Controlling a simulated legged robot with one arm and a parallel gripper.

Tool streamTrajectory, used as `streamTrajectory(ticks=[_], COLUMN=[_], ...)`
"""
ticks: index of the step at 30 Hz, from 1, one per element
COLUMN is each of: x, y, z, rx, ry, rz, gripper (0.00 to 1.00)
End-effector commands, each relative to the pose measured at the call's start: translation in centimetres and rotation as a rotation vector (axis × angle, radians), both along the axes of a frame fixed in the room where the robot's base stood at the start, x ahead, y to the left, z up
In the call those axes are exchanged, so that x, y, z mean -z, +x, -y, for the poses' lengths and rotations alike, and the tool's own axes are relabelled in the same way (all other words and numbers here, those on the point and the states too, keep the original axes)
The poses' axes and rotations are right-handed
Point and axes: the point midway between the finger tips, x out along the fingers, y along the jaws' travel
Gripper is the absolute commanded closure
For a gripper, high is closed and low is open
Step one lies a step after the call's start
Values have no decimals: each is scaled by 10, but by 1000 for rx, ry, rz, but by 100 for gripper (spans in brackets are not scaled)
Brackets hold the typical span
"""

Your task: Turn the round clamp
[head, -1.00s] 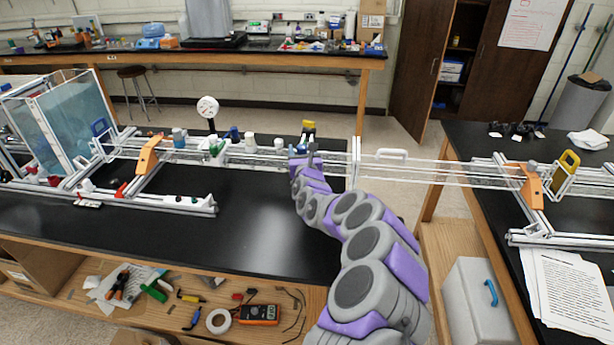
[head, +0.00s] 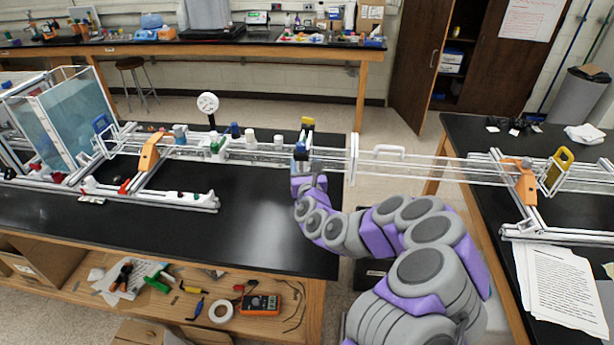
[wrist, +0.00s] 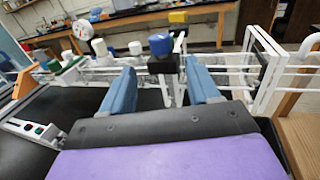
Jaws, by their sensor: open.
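My gripper (head: 309,172) is at the front of the long rail frame (head: 260,158), near the right end of the left black bench. In the wrist view my gripper (wrist: 160,90) has its two blue fingers spread wide with nothing held. A black fitting with a blue rounded top (wrist: 160,45) stands on the rail beyond the fingers, between them in the picture; its blue top also shows in the head view (head: 300,149). A yellow block (head: 307,122) is just behind it. I cannot tell for sure which fitting is the round clamp.
White-capped fittings (head: 278,141) and a round gauge (head: 208,103) stand along the frame to the left. A white upright bracket (head: 352,158) is close on the right. Clear tubes (head: 440,168) cross the gap to the right bench. The black bench top (head: 265,230) is clear in front.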

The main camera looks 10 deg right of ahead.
Motion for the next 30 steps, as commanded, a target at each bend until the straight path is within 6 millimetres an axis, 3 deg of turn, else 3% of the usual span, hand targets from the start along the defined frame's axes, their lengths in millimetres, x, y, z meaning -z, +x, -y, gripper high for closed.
streamTrajectory(ticks=[15,30], x=[0,0], y=[-51,-56], z=[-3,-3], rx=[-1,0], ry=[1,0], rz=[-2,2], gripper=[39,39])
